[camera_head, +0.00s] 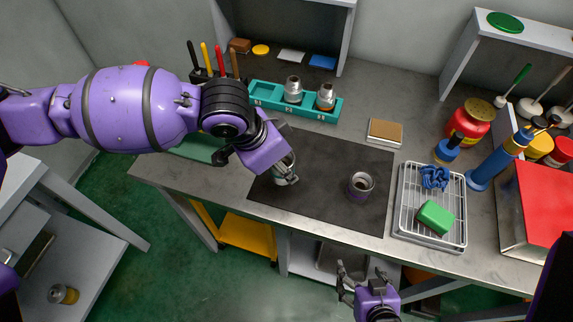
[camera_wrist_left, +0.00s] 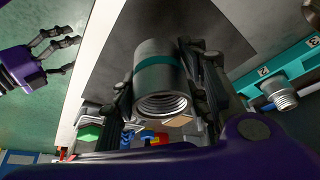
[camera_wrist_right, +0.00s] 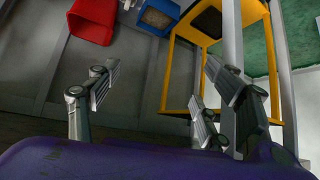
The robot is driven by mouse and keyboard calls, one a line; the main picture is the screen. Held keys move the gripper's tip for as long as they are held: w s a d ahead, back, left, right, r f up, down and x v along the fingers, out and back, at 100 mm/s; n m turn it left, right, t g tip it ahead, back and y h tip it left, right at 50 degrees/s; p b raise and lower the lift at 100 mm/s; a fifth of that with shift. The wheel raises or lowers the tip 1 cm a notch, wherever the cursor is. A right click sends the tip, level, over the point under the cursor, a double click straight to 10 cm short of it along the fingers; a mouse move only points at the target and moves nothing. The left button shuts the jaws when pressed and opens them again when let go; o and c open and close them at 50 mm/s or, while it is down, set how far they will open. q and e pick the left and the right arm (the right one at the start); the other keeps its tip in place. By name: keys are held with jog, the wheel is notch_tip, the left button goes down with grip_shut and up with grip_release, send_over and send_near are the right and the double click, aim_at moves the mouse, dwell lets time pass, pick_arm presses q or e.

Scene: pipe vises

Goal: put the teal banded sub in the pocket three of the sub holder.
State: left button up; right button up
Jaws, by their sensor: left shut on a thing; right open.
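The teal banded sub (camera_wrist_left: 160,80) is a grey metal cylinder with a threaded open end and a teal band. My left gripper (camera_head: 284,170) is shut on it, with a finger on each side, at the left part of the dark mat (camera_head: 325,160). In the head view the gripper partly hides the sub (camera_head: 287,180); I cannot tell whether it touches the mat. The teal sub holder (camera_head: 265,97) lies behind the mat. Two subs (camera_head: 293,90) (camera_head: 326,97) stand in its middle and right; its left end looks empty. My right gripper (camera_head: 365,278) is open and empty before the bench's front edge.
A purple-banded sub (camera_head: 360,186) stands on the mat's right part. A wire rack tray (camera_head: 430,205) with a green block and blue cloth is further right. A small brown-topped box (camera_head: 385,131) lies behind the mat. Upright tools (camera_head: 214,62) stand left of the holder.

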pick_arm(q)
jog(key=s+a+r+p, duration=0.1)
jog(key=s+a+r, duration=0.2)
jog(key=s+r, duration=0.3)
jog(key=s, duration=0.4)
jog(key=shift+s+a+p, duration=0.15)
jog(key=shift+s+p, duration=0.1)
jog(key=shift+p, duration=0.05)
jog(key=shift+a+n, duration=0.25)
jog(key=shift+n, duration=0.15)
jog(key=shift+w+a+r+n+t, duration=0.1)
jog(key=shift+w+a+n+t, duration=0.3)
jog(key=shift+w+a+n, duration=0.3)
jog(key=shift+w+a, duration=0.15)
jog(key=shift+w, duration=0.1)
jog(key=w+a+r+n+t+y, duration=0.1)
jog(key=w+a+r+n+y, duration=0.2)
jog(key=w+a+r+n, duration=0.6)
jog(key=w+a, duration=0.1)
jog(key=w, duration=0.2)
jog(key=shift+w+a+r+n+t+y, duration=0.25)
jog(key=shift+w+r+n+t+y, duration=0.05)
jog(key=shift+r+n+y, duration=0.1)
